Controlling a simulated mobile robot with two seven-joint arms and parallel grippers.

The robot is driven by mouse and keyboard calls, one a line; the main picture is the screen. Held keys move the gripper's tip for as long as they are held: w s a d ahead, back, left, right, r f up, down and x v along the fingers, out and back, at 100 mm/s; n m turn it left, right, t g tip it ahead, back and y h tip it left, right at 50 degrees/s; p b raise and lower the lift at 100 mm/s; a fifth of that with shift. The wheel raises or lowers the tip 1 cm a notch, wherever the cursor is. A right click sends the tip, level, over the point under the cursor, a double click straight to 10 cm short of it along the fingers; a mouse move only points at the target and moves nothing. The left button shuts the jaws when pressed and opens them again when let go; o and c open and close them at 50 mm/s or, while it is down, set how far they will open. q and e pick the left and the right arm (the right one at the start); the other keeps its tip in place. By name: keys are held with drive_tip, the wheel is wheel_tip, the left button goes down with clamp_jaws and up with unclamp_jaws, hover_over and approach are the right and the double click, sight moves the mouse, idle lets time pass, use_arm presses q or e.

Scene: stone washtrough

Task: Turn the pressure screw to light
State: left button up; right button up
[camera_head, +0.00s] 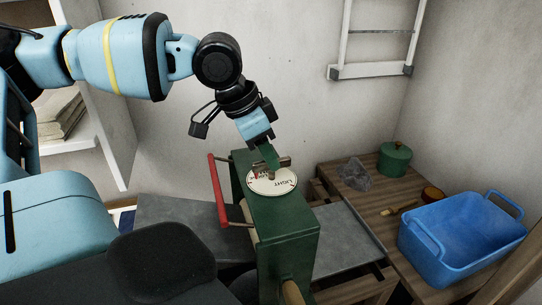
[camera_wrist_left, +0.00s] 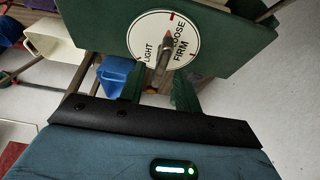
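The pressure screw's metal cross handle (camera_head: 273,165) stands over a white round dial (camera_head: 284,184) on top of a green machine housing (camera_head: 285,232). In the left wrist view, the screw handle (camera_wrist_left: 163,62) has a red tip at its upper end. That tip lies close to the word LOOSE; LIGHT is on the picture's left of the handle and FIRM on its right. My left gripper (camera_head: 267,155) points down at the handle from above. In the left wrist view its green fingers (camera_wrist_left: 159,90) are apart, with the handle's lower end between them. My right gripper is not in view.
A red-gripped lever (camera_head: 217,190) stands on the housing's left. Grey plates (camera_head: 345,238) extend on both sides. On the wooden table at right are a blue tub (camera_head: 462,240), a green lidded pot (camera_head: 394,158), a clear crumpled item (camera_head: 355,175) and a brush (camera_head: 399,208).

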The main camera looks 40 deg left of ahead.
use_arm(q)
drive_tip(key=shift+w+f, duration=0.15)
drive_tip(key=shift+f, duration=0.3)
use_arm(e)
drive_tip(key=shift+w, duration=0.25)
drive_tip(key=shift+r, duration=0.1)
use_arm(q)
clamp_jaws()
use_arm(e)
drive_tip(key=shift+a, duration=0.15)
use_arm(q)
drive_tip(key=shift+d, duration=0.1)
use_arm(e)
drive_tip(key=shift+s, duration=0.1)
